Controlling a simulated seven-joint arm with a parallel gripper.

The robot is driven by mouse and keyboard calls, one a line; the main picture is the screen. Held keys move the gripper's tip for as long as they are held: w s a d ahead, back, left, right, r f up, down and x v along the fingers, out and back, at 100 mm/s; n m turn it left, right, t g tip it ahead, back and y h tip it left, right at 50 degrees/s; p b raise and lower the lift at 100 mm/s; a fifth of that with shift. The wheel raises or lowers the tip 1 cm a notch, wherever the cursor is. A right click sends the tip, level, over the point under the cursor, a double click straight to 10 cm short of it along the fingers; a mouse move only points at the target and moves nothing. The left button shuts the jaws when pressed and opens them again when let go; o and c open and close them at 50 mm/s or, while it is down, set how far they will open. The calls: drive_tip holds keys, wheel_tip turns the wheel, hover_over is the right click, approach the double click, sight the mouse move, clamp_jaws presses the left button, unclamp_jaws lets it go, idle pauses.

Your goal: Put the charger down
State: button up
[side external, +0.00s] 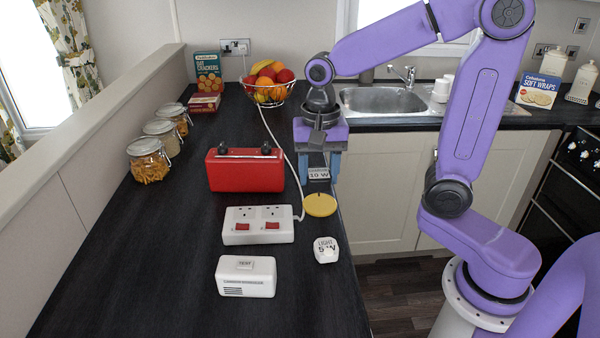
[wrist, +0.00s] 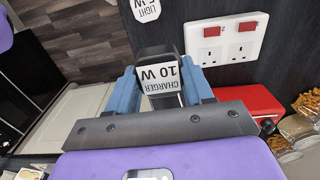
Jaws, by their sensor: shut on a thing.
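My gripper (side external: 319,179) is shut on the charger (side external: 319,173), with a blue finger on each side. The charger is a small dark block with a white "CHARGER 10 W" label, which also shows between the fingers in the wrist view (wrist: 160,76). It appears to hang over the counter's right edge, just behind a round yellow pad (side external: 320,206) in the side view. I cannot tell its exact height. The pad is not visible in the wrist view.
A white cable runs close to my gripper. The counter's front left is clear.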

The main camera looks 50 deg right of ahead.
drive_tip(key=shift+s+d+r, duration=0.1)
drive_tip(key=shift+s+r, duration=0.25)
drive_tip(key=shift+s, duration=0.4)
drive_tip(key=shift+s+d, duration=0.25)
drive_tip(key=s+d, duration=0.4)
drive_tip(key=d, duration=0.4)
drive_tip(key=w+f, duration=0.3)
drive_tip(key=w, duration=0.1)
drive_tip(key=w+d+f, duration=0.1)
drive_tip(key=w+f, duration=0.2)
drive_tip(key=w, duration=0.1)
drive_tip(key=w+f, duration=0.4)
drive_tip(key=shift+w+d, duration=0.3)
drive_tip(key=shift+d, duration=0.05)
drive_tip(key=shift+w+f, duration=0.25)
drive_tip(key=shift+f, duration=1.75)
drive_tip(key=shift+f, duration=0.1)
